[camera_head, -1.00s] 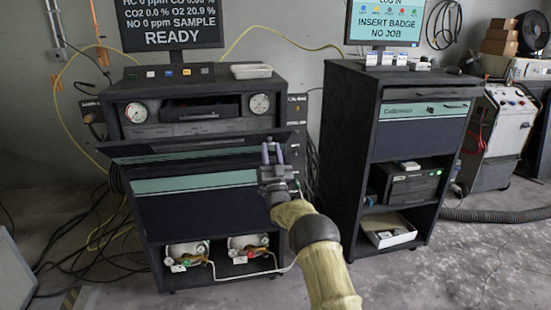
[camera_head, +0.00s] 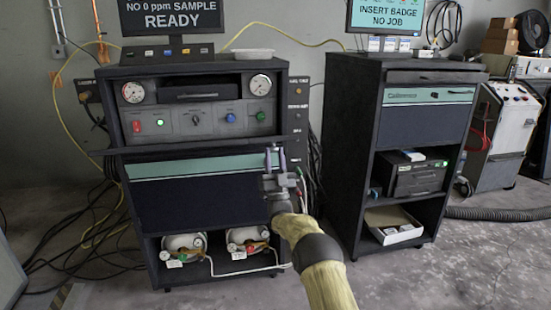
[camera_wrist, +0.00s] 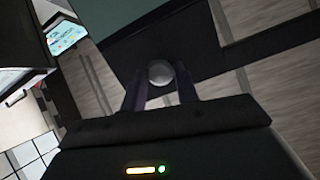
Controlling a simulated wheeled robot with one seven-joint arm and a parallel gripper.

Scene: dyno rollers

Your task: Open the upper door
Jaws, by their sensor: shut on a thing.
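The upper door (camera_head: 205,146) of the left dark cabinet is folded down and looks nearly edge-on, like a thin dark shelf below the gauge panel. The panel (camera_head: 200,117) behind it is exposed, with gauges, coloured buttons and knobs. The lower door (camera_head: 195,196), with a teal strip, stands closed beneath. My gripper (camera_head: 275,158) is at the right end of the upper door's front edge. In the wrist view my gripper (camera_wrist: 160,88) is shut on a round grey knob (camera_wrist: 160,72), beside a dark and teal panel. The knob's joint to the door is hidden.
A second dark cabinet (camera_head: 352,160) stands to the right, with a narrow gap between. Two white-and-tan units (camera_head: 246,240) sit in the left cabinet's bottom bay. Cables (camera_head: 85,235) lie on the floor at left. Grey floor lies in front.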

